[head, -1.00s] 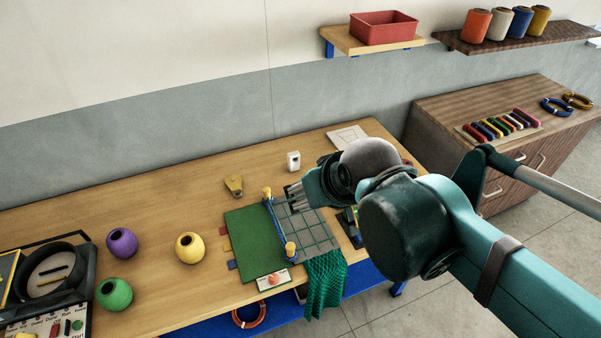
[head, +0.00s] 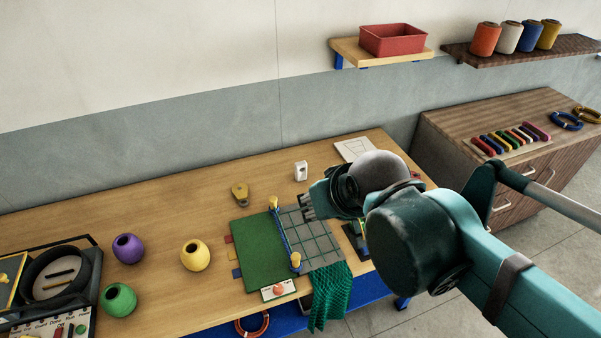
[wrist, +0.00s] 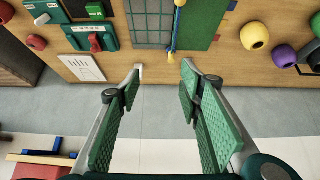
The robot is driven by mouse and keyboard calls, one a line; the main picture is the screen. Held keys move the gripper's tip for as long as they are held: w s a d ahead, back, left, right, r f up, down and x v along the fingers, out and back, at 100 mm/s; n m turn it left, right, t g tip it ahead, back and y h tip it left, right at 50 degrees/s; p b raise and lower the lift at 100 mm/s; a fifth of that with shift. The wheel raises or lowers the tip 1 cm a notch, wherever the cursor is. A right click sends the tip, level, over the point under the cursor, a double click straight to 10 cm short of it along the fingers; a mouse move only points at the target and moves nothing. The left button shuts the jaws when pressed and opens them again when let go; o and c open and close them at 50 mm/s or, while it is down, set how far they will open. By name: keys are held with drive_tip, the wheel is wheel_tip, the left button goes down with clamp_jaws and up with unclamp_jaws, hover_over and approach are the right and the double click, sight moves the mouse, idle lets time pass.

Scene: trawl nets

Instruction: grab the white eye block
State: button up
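The white eye block (head: 301,171) stands upright on the wooden table, towards its back edge, with a dark hole in its face. In the wrist view a small white piece that looks like this block (wrist: 139,71) shows at the left fingertip, partly hidden by it. My gripper (head: 307,205) is just in front of the block in the head view, above the grey grid, and apart from it. In the wrist view my gripper (wrist: 162,72) is open, with nothing between its green ribbed fingers.
A yellow block (head: 240,194) lies left of the white one. A green mat (head: 262,255) and a grey grid (head: 318,246) with a blue bar and yellow posts lie in front. A white card (head: 354,149) lies to the right. The table around the white block is clear.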

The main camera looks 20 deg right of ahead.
drive_tip(key=shift+w, duration=0.1)
drive_tip(key=m+g+h+b, duration=0.25)
drive_tip(key=m+g, duration=0.25)
drive_tip(key=m, duration=0.8)
hover_over(295, 164)
drive_tip(key=s+a, duration=0.3)
drive_tip(key=s, duration=0.6)
wheel_tip(295, 164, down, 11)
drive_tip(key=w+f+m, duration=0.1)
drive_tip(key=w+f, duration=0.1)
drive_tip(key=f, duration=0.2)
drive_tip(key=w+d+f+m+g+h, duration=0.1)
drive_tip(key=w+f+m, duration=0.1)
drive_tip(key=w+f, duration=0.1)
drive_tip(key=w+d+f+m+g+h, duration=0.1)
drive_tip(key=w+f, duration=0.2)
drive_tip(key=f, duration=0.2)
drive_tip(key=shift+w+f+m+b, duration=0.25)
drive_tip(key=shift+f+m+b, duration=0.05)
drive_tip(key=shift+f, duration=0.05)
drive_tip(key=shift+w+d+f, duration=0.1)
drive_tip(key=shift+w+f, duration=0.1)
drive_tip(key=shift+f, duration=0.25)
